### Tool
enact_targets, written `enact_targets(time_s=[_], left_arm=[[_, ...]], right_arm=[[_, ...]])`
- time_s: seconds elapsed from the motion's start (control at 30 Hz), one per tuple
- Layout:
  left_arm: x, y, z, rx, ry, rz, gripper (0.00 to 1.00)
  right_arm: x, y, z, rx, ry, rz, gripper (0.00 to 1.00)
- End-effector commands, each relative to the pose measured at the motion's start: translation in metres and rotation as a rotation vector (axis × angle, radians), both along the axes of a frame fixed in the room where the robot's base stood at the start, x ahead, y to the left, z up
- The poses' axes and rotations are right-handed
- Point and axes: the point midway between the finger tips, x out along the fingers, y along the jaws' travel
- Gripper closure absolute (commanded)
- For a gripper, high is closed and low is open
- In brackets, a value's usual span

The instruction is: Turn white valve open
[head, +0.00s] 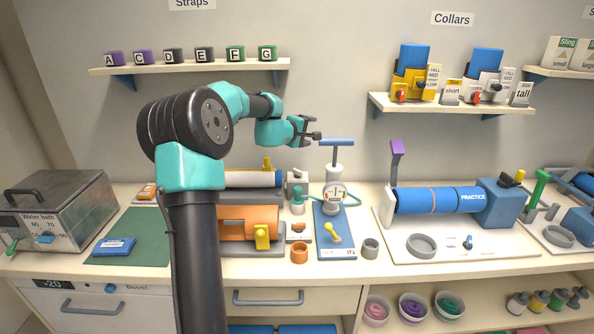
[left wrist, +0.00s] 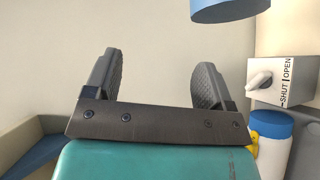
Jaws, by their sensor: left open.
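The white valve is a small pale box with a white lever (head: 298,178), on the bench behind the pump. In the left wrist view the valve (left wrist: 285,80) is at the right edge, with a label reading SHUT and OPEN. Its lever points left in that view; I cannot tell which word it is set to. My left gripper (head: 314,128) is open and empty, above the valve and apart from it. In the left wrist view the jaws (left wrist: 160,80) have nothing between them. My right gripper is not in view.
A hand pump with a blue T-handle (head: 337,142) and a gauge stands just right of the left gripper. A white-and-blue cylinder (head: 252,179) lies left of the valve. An orange cylinder (head: 236,222) is in front of it. Shelves hang on the wall behind.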

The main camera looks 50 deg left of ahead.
Motion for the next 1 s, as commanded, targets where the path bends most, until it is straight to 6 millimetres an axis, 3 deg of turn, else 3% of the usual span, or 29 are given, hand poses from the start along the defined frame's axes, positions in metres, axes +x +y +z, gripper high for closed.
enact_targets(time_s=[0.27,0.47,0.73,1.0], left_arm=[[0.002,-0.007,-0.010,0.368,0.157,-0.331,0.23],[-0.007,-0.001,-0.020,0.602,0.304,-0.545,0.23],[-0.026,0.021,-0.028,0.867,0.545,-0.799,0.23],[-0.050,0.051,-0.022,1.061,0.805,-0.992,0.23]], right_arm=[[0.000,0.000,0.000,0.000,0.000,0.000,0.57],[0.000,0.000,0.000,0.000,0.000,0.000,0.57],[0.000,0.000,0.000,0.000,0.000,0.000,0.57],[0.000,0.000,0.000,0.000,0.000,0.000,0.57]])
